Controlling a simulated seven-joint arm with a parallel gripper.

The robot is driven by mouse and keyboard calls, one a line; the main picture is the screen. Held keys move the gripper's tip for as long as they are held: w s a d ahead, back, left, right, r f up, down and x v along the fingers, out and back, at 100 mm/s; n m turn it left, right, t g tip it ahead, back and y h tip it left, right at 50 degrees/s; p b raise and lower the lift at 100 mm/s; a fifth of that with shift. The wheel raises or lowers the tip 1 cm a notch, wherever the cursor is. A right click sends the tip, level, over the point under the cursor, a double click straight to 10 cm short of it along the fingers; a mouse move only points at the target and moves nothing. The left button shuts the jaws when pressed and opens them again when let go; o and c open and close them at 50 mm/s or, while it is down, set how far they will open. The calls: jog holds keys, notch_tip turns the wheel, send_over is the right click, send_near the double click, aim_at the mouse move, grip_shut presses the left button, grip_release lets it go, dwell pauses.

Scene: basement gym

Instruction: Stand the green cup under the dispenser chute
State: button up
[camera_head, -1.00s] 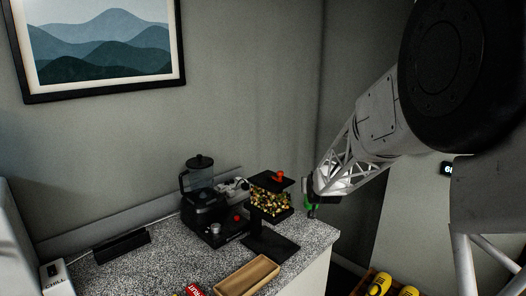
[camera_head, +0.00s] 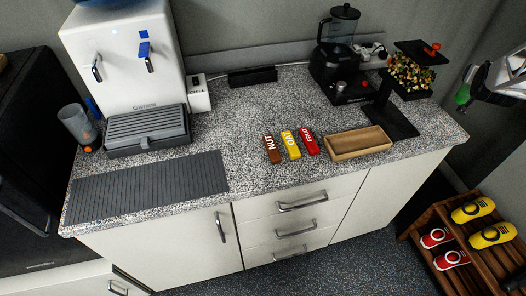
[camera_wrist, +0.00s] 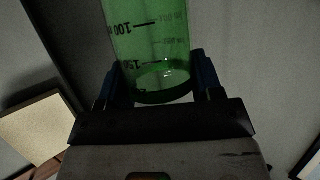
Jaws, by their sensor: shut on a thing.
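My gripper (camera_wrist: 162,82) is shut on the green cup (camera_wrist: 150,35), a clear green cup with dark measuring marks, seen between two blue fingers in the wrist view. In the head view the cup (camera_head: 463,94) is a small green patch at the right edge, partly hidden by my gripper (camera_head: 472,92). It is in the air, right of the dispenser (camera_head: 408,74). The dispenser is a black stand with a clear hopper of mixed bits, a red knob on top and a flat black base (camera_head: 388,121). I cannot make out its chute clearly.
A blender (camera_head: 338,60) stands left of the dispenser. A wooden tray (camera_head: 358,152) and nut, oat and fruit bars (camera_head: 290,145) lie in front. A water cooler (camera_head: 125,60) and a grey cup (camera_head: 75,125) are at left. A shoe rack (camera_head: 465,240) is lower right.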

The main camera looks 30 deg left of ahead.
jog(key=shift+s+d+r, duration=0.2)
jog(key=shift+s+r, duration=0.05)
jog(key=shift+s, duration=0.15)
jog(key=s+a+r, duration=0.2)
jog(key=s+a, duration=0.3)
jog(key=s, duration=0.3)
jog(key=s+a+r, duration=0.2)
jog(key=s+a, duration=0.3)
jog(key=s, duration=0.3)
jog(key=s+a+f+n+g+y, duration=0.1)
jog(key=s+a+f+n+y, duration=0.15)
jog(key=s+a, duration=0.9)
jog(key=s+a+f+n+g+y, duration=0.1)
jog(key=s+a+f+n+y, duration=0.2)
jog(key=s+a, duration=0.9)
jog(key=s+a+f+n+g+y, duration=0.1)
jog(key=s+a+n+g+y, duration=0.1)
jog(key=s+a, duration=0.3)
jog(key=s+a+f+n+g+y, duration=0.2)
jog(key=s+a, duration=0.3)
jog(key=s, duration=0.7)
jog(key=s+a+f+n+g+y, duration=0.2)
jog(key=s+a, duration=0.4)
jog(key=s, duration=0.3)
jog(key=shift+s+n+g+y, duration=0.15)
jog(key=shift+n+g+y, duration=0.3)
jog(key=shift+n, duration=0.7)
jog(key=shift+t, duration=0.25)
